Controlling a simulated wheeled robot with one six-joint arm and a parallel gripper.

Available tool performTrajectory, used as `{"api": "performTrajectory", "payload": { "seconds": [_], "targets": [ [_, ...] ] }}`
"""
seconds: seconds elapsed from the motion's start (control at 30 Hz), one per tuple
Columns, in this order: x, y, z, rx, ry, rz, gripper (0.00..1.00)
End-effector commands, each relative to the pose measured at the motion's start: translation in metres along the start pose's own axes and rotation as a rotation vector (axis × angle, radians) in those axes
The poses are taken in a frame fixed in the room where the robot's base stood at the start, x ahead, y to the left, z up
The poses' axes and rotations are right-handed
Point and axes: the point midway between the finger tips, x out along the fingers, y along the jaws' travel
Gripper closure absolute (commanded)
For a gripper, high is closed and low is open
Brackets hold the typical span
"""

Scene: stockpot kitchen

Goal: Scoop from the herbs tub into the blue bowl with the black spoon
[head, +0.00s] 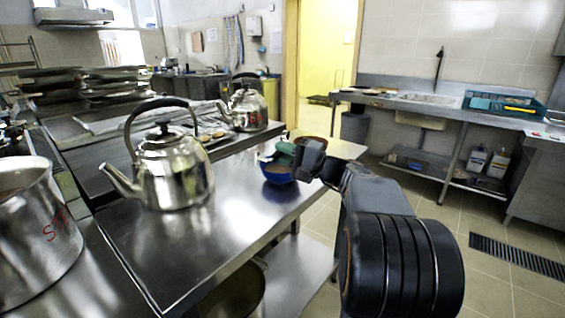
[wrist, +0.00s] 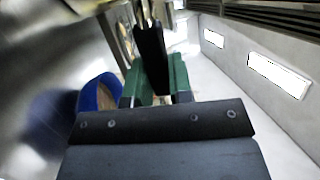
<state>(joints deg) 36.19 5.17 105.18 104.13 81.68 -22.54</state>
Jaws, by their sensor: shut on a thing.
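The blue bowl (head: 276,174) stands near the right edge of the steel table, just below my gripper (head: 287,152) in the head view. In the wrist view the blue bowl (wrist: 88,98) is at the left, beside the fingers, with a brownish patch inside its rim. My gripper's green fingers (wrist: 153,88) are shut on the black spoon (wrist: 150,55), whose dark handle rises between them. The spoon's scoop end cannot be made out. A brown round container (head: 315,139) is partly hidden behind my gripper; I cannot tell whether it is the herbs tub.
A steel kettle (head: 176,175) stands left of the bowl, and another kettle (head: 247,108) stands farther back. A large steel pot (head: 32,235) is at the far left. The steel table (head: 200,240) is bare in front of the bowl.

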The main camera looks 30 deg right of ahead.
Motion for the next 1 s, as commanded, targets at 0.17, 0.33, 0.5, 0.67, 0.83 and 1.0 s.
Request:
{"api": "performTrajectory", "payload": {
  "seconds": [0.17,0.33,0.5,0.67,0.83,1.0],
  "targets": [
    [-0.0017,0.0070,0.0002,-0.001,0.000,-0.069,1.00],
    [-0.0024,0.0075,0.0004,-0.001,-0.001,-0.126,1.00],
    [-0.0029,0.0072,0.0002,0.000,-0.001,-0.167,1.00],
    [-0.0032,0.0063,0.0002,0.000,0.000,-0.192,1.00],
    [-0.0033,0.0055,0.0002,0.000,-0.001,-0.201,1.00],
    [-0.0033,0.0050,0.0001,0.000,0.000,-0.203,1.00]
  ]
}}
